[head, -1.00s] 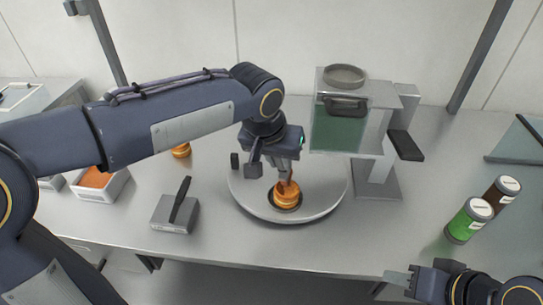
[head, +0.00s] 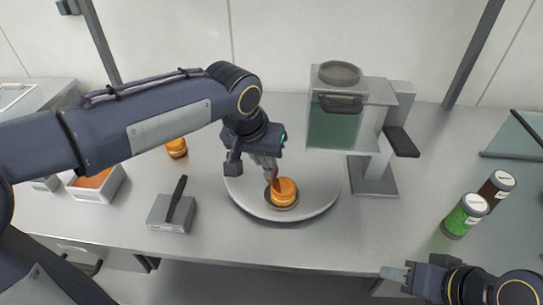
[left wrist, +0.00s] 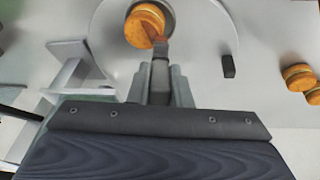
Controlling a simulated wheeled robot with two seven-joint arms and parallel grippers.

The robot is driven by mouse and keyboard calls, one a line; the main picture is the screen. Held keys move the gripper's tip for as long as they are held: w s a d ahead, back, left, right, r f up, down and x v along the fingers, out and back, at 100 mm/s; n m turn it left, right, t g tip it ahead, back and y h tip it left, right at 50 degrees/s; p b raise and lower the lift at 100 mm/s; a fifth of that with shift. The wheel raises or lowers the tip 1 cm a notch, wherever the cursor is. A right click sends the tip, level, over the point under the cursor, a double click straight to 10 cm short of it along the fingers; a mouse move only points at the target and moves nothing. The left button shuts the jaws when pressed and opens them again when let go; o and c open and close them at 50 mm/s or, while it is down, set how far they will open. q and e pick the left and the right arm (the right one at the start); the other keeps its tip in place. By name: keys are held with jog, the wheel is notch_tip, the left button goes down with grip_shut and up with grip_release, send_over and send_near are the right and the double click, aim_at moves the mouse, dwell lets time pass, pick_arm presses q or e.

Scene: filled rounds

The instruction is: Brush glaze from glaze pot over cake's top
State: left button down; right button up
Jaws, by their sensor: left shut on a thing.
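The cake (head: 286,188) is a round, orange-brown two-layer piece on a dark disc on a round pale plate (head: 246,198). It also shows at the top of the left wrist view (left wrist: 143,22). My left gripper (head: 268,163) is shut on a thin reddish-brown brush (head: 273,181). The brush tip is at the cake's left edge in the head view. In the left wrist view the brush (left wrist: 160,46) overlaps the cake's edge; I cannot tell if it touches. I cannot tell which container is the glaze pot. My right gripper (head: 397,276) is at the bottom right, away from the cake.
A dispenser with a greenish tank (head: 334,130) stands behind right of the plate.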

pick_arm(q)
jog(key=shift+s+d, duration=0.6)
jog(key=shift+d, duration=1.75)
jog(key=shift+s+a, duration=0.25)
jog(key=shift+a, duration=0.5)
jog(key=shift+s+a, duration=0.2)
jog(key=shift+a, duration=0.6)
jog(key=shift+s+a, duration=0.25)
jog(key=shift+a, duration=0.5)
notch_tip(320, 180, up, 6)
jog(key=p, duration=0.5)
dwell(0.3)
